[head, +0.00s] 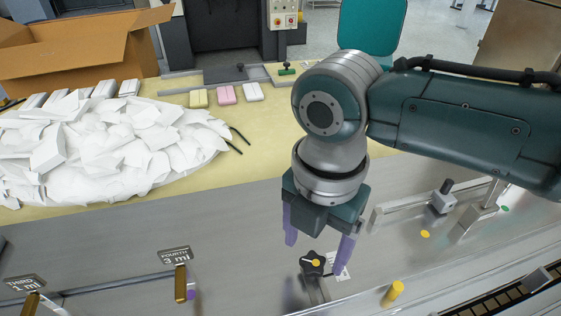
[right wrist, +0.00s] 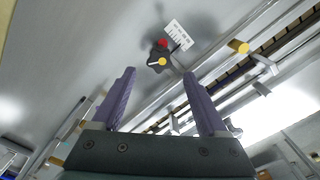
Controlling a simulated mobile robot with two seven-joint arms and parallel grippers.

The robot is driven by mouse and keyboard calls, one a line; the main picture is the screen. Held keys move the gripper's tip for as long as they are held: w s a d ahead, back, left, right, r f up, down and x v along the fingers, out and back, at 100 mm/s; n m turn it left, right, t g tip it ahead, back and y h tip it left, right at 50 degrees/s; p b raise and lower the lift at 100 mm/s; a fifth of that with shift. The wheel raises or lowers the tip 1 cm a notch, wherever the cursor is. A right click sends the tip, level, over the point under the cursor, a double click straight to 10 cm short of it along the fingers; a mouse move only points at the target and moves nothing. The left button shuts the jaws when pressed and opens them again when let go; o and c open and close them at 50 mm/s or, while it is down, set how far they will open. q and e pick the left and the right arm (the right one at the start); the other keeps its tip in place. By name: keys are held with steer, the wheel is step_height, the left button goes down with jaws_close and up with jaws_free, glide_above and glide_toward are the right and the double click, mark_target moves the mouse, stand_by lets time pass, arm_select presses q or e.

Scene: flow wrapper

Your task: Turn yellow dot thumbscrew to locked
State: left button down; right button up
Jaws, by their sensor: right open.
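The thumbscrew is a black knob with a yellow dot (head: 312,262) on the steel surface, below my right gripper in the head view. It also shows in the right wrist view (right wrist: 158,57), ahead of the fingertips, with a light pointer line on its top and a red spot beside it. A white printed label (right wrist: 178,34) lies next to it. My right gripper (head: 318,242) is open, its two purple fingers apart and pointing down above the knob. The fingers do not appear to touch it. My left gripper is not in view.
A yellow cylinder (head: 392,293) stands right of the knob. Guide rails with a clamp block (head: 443,202) lie further right. Signs reading third and fourth (head: 175,255) stand at left. A white heap (head: 110,145) and a cardboard box (head: 80,50) fill the back left.

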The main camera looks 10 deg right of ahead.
mark_target(311, 265)
steer(key=shift+f+b, duration=0.4)
steer(key=shift+f, duration=1.5)
jaws_close()
